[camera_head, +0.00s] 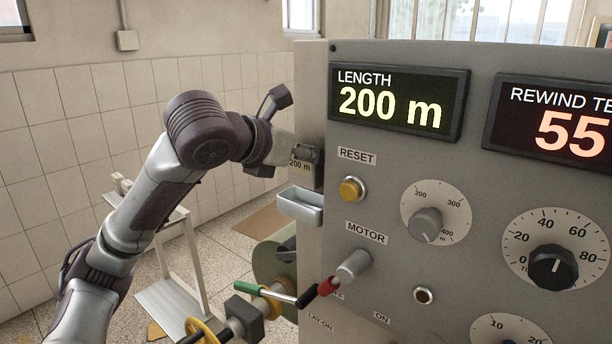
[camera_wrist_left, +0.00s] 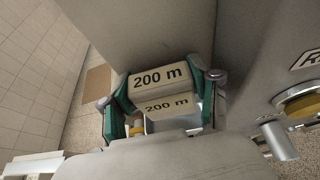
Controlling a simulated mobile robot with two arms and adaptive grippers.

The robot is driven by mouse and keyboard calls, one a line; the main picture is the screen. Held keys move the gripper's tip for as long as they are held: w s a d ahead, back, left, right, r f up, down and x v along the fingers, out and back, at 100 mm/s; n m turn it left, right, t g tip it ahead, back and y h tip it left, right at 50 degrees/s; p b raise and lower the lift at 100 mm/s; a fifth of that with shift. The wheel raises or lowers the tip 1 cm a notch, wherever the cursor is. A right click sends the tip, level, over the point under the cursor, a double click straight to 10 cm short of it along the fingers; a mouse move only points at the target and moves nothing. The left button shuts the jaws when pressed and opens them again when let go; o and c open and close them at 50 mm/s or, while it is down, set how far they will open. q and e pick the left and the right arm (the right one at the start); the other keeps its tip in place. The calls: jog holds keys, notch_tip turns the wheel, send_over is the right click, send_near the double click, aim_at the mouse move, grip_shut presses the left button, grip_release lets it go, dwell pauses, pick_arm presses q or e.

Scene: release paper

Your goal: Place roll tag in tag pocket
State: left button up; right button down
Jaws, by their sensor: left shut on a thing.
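My left gripper (camera_head: 305,158) is at the left edge of the grey machine panel, above and near a small open grey tray (camera_head: 301,207), which looks like the tag pocket. In the left wrist view, the green-sided fingers of this gripper (camera_wrist_left: 163,95) are shut on a pale roll tag (camera_wrist_left: 158,78) printed "200 m" in black. The print shows on two faces. The tag also shows in the head view (camera_head: 299,164), partly hidden by the gripper. I cannot tell whether the tag touches the panel side. My right gripper is not in view.
The panel carries a yellow reset button (camera_head: 353,189), a motor switch (camera_head: 352,266) and dials, right of the gripper. A display (camera_head: 398,101) reads "LENGTH 200 m". A pale metal stand (camera_head: 190,270) is on the floor.

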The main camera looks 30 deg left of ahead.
aim_at(300, 181)
pick_arm(q)
jog(key=shift+s+a+f, duration=0.1)
jog(key=shift+s+f, duration=0.1)
jog(key=shift+f, duration=1.05)
notch_tip(300, 181, down, 2)
jog(key=shift+f+b, duration=0.15)
jog(key=shift+b, duration=0.25)
jog(key=shift+w+f, duration=0.25)
jog(key=shift+f, duration=0.05)
jog(key=shift+f, duration=0.2)
jog(key=o, duration=0.9)
jog(key=shift+c, duration=0.2)
jog(key=shift+r, duration=0.2)
